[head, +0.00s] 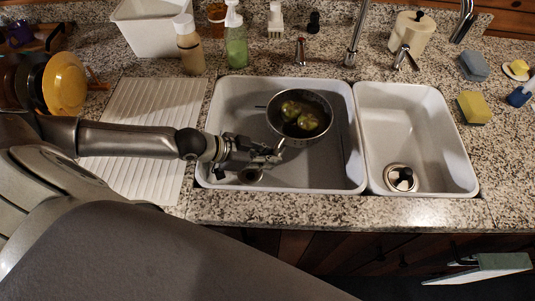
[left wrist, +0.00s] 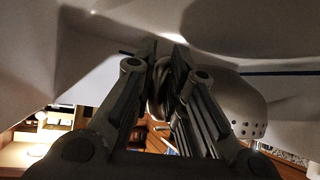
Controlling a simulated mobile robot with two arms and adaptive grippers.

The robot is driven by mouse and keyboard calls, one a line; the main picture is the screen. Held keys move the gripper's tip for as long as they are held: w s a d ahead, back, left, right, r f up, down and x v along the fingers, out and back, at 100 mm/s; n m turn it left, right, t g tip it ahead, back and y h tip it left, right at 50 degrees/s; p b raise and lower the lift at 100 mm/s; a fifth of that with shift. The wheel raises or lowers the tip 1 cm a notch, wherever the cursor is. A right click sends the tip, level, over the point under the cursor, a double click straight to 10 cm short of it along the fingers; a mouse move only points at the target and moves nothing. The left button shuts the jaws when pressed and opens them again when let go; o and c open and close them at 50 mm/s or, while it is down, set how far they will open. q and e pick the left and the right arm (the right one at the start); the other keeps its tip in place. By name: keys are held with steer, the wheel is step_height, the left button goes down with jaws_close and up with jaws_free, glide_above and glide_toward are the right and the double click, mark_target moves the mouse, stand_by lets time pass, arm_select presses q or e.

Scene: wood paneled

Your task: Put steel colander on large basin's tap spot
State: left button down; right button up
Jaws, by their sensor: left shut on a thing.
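The steel colander (head: 275,125) is a round metal bowl with several green-yellow items (head: 303,115) in it. It is in or over the large basin (head: 228,100), towards its right half. My left gripper (head: 272,156) reaches in from the left and is shut on the colander's near left edge. In the left wrist view, the gripper's fingers (left wrist: 165,58) are close together, with the perforated side of the colander (left wrist: 240,103) just to their right. I cannot tell whether the colander touches the basin floor. The large basin's tap (head: 354,42) stands behind it. My right gripper is not in view.
A smaller basin (head: 424,125) adjoins on the right, with a drain (head: 400,178). A ribbed white drainboard (head: 150,110) lies left. Bottles, including a green soap bottle (head: 236,48), and a small faucet (head: 300,50) line the back. A yellow sponge (head: 473,107) sits right.

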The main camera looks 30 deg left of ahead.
arm_select(q)
steer(key=shift+w+f, duration=0.1)
steer(key=shift+f, duration=0.15)
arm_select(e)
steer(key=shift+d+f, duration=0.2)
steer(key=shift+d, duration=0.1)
arm_select(q)
steer(key=c, duration=1.5)
jaws_free()
steer(key=shift+o, duration=0.6)
steer(key=o, duration=0.3)
steer(key=shift+f, duration=0.15)
